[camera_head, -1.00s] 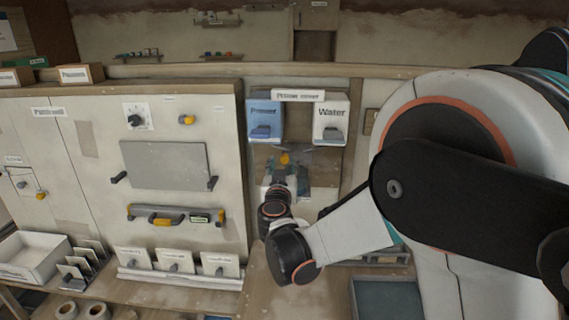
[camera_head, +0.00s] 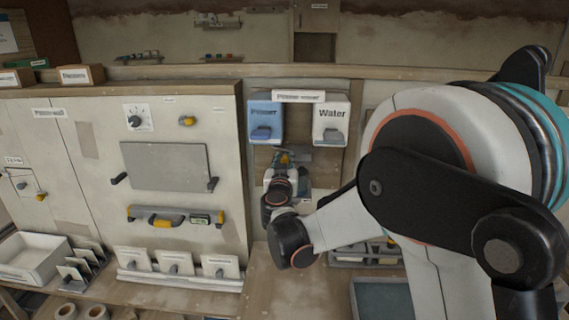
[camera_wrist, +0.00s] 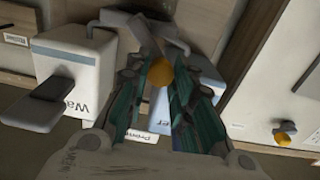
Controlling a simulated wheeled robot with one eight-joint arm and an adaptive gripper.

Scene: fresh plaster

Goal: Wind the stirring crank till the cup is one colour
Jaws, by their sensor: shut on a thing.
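My gripper (camera_wrist: 160,78) is shut on the crank's orange knob (camera_wrist: 160,70), which sits between its two dark green-and-black fingers in the wrist view. In the head view my gripper (camera_head: 284,163) reaches into the mixer recess below the blue Primer dispenser (camera_head: 264,117) and the white Water dispenser (camera_head: 331,122). A grey bar, perhaps the crank arm, shows beyond the knob in the wrist view. I cannot make out the cup or its colour; my gripper and wrist cover much of the recess.
A cream panel (camera_head: 80,150) with a grey plate (camera_head: 165,166) and a yellow-ended level (camera_head: 180,216) stands at the left. A white tray (camera_head: 30,262) and several white cards are on the bench. The dispensers hang close above my gripper.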

